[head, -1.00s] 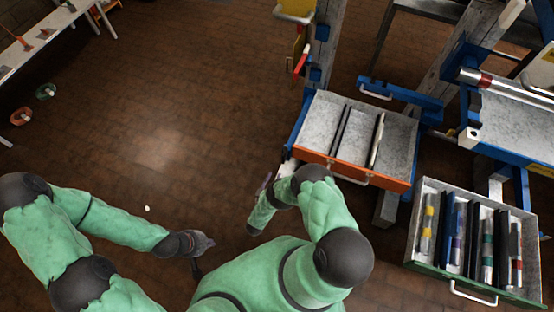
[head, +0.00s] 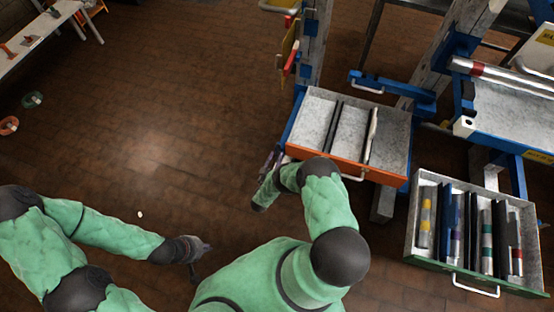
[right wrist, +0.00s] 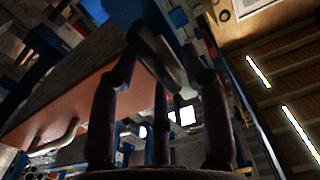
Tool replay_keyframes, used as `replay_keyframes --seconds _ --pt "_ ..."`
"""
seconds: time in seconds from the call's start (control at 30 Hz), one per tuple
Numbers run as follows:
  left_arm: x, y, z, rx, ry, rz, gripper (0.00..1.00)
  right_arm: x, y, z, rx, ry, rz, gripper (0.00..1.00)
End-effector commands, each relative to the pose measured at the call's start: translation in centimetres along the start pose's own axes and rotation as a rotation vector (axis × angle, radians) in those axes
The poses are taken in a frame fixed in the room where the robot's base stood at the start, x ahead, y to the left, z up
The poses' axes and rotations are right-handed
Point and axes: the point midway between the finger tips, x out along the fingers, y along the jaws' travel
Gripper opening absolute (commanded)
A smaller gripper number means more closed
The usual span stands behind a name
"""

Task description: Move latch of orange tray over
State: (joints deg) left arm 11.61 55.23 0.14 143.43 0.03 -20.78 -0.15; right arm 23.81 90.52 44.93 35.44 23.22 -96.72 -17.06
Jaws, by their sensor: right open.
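The orange tray (head: 340,164) is an open grey drawer with an orange front and a pale handle, on the blue frame. My right gripper (head: 273,158) is at the left end of the orange front, partly hidden by my arm. In the right wrist view, the right gripper (right wrist: 160,70) is open. A dark oblong piece, apparently the latch (right wrist: 152,50), lies between its fingertips; I cannot tell if they touch it. The orange front also shows there (right wrist: 75,85). The latch is not clear in the head view. My left gripper (head: 200,250) is low over the floor, its jaws unclear.
A green-fronted tray (head: 470,278) holding several tubes and dark plates stands at lower right. A blue-edged shelf (head: 510,115) with a metal tube is at right. A white bench (head: 45,30) is at upper left. The brown floor between is mostly clear.

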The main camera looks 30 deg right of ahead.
Motion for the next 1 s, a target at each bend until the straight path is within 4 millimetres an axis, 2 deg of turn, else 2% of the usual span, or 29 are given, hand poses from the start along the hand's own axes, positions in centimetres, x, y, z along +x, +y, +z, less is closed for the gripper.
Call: replay_keyframes --seconds 0.13,0.17,0.3,0.67,1.0 --pt "0.0 0.0 0.0 0.0 0.0 0.0 0.0 0.0 0.0 0.0 0.0 0.0 0.0 0.46" --pt "0.0 0.0 0.0 0.0 0.0 0.0 0.0 0.0 0.0 0.0 0.0 0.0 0.0 0.41" --pt "0.0 0.0 0.0 0.0 0.0 0.0 0.0 0.0 0.0 0.0 0.0 0.001 0.0 0.01" --pt "-0.2 0.1 0.0 0.0 0.0 0.0 0.0 0.0 0.0 -0.1 0.017 0.001 0.0 0.0" --pt "-1.4 0.5 0.1 0.0 0.0 0.0 0.0 0.1 0.4 -0.1 0.192 0.001 0.002 0.0"
